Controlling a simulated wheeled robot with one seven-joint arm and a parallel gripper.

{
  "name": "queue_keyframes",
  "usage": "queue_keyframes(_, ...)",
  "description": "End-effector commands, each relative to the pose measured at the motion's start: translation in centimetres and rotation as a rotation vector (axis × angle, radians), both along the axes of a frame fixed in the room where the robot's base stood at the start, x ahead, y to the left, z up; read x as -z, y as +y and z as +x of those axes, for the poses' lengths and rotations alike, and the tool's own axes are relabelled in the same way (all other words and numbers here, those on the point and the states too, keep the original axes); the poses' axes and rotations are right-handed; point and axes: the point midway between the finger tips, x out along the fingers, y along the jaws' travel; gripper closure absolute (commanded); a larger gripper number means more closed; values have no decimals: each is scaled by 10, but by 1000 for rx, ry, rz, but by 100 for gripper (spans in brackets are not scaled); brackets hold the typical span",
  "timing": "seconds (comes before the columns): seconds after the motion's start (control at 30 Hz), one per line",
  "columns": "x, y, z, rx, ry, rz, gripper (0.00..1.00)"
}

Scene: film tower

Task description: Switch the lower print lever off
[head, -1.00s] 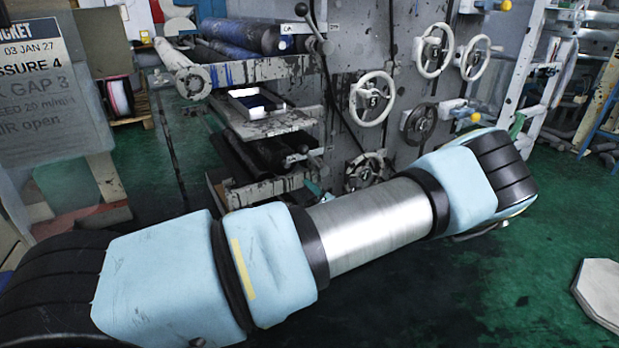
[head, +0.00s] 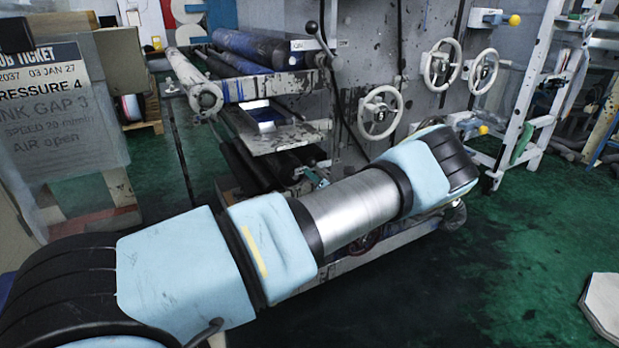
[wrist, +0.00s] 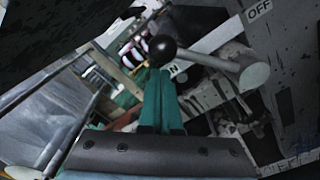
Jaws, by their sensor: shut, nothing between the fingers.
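In the wrist view, a lever with a black ball knob (wrist: 162,48) reaches left from a grey round hub (wrist: 254,76). Its rod lies close to a partly covered label ending in N, while an OFF label (wrist: 260,10) shows at the upper right. My gripper (wrist: 161,73) has its teal fingers together and empty, with the tips just below the knob; I cannot tell whether they touch it. In the head view, an upper lever with a black knob (head: 312,27) stands on the press. The lower lever is hard to make out there, near my arm.
The press side (head: 420,30) carries several white handwheels, one of them (head: 380,112) just above my arm. Rollers (head: 240,50) and a tray lie to the left of the levers. A job ticket board (head: 50,100) stands at the left.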

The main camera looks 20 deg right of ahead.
Motion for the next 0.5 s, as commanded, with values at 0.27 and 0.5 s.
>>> queue_keyframes(0.27, -1, -1, 0, 1, 1, 9, 100)
queue_keyframes(0.5, -6, -3, 0, 2, 10, 56, 100)
